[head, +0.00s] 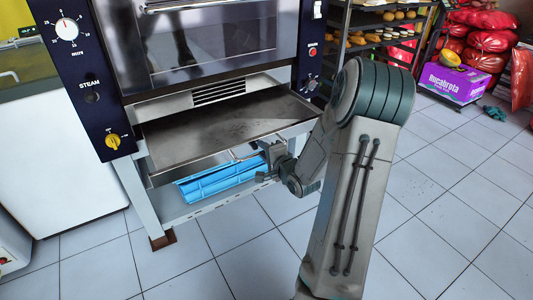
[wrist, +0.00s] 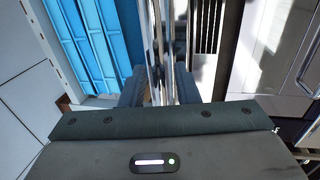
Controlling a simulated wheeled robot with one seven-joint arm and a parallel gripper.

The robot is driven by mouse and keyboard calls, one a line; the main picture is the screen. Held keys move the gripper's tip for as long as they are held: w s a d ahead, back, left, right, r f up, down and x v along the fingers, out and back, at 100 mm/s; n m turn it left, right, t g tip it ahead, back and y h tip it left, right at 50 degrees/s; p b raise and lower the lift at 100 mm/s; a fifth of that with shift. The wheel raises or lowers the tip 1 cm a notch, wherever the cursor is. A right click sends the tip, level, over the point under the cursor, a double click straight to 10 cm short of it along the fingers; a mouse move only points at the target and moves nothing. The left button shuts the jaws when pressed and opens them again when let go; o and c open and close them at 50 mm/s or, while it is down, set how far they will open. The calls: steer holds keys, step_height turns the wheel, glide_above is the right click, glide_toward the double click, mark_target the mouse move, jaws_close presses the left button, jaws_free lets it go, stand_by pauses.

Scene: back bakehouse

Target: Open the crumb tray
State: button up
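The crumb tray (head: 215,132) is a flat grey metal tray with dark crumbs on it. It sticks out well forward from under the oven, with its top surface in plain view. A thin bar handle (head: 240,157) runs along its front edge. My gripper (head: 262,163) is at the right part of this handle. In the wrist view the fingers of my gripper (wrist: 160,90) stand close on both sides of the shiny handle bar (wrist: 157,50) and look shut on it. The exact contact is partly hidden by the gripper body.
The dark-fronted oven (head: 215,40) stands above the tray, with knobs on its panels. A blue crate (head: 215,180) sits on the low shelf below. A bread rack (head: 375,35) and a purple box (head: 452,84) are behind right.

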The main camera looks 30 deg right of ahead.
steer(key=p+v, duration=0.8)
steer(key=v, duration=0.3)
steer(key=shift+s+r, duration=0.25)
steer(key=shift+r, duration=0.1)
steer(key=p, duration=0.3)
steer(key=shift+s+d, duration=0.2)
steer(key=shift+s, duration=0.1)
steer(key=shift+s+p, duration=0.15)
steer(key=shift+p, duration=0.3)
steer(key=s+p, duration=0.1)
steer(key=p, duration=0.2)
steer(key=shift+a, duration=0.1)
steer(key=shift+s+f+p, duration=0.15)
steer(key=shift+p, duration=0.3)
steer(key=shift+a, duration=0.1)
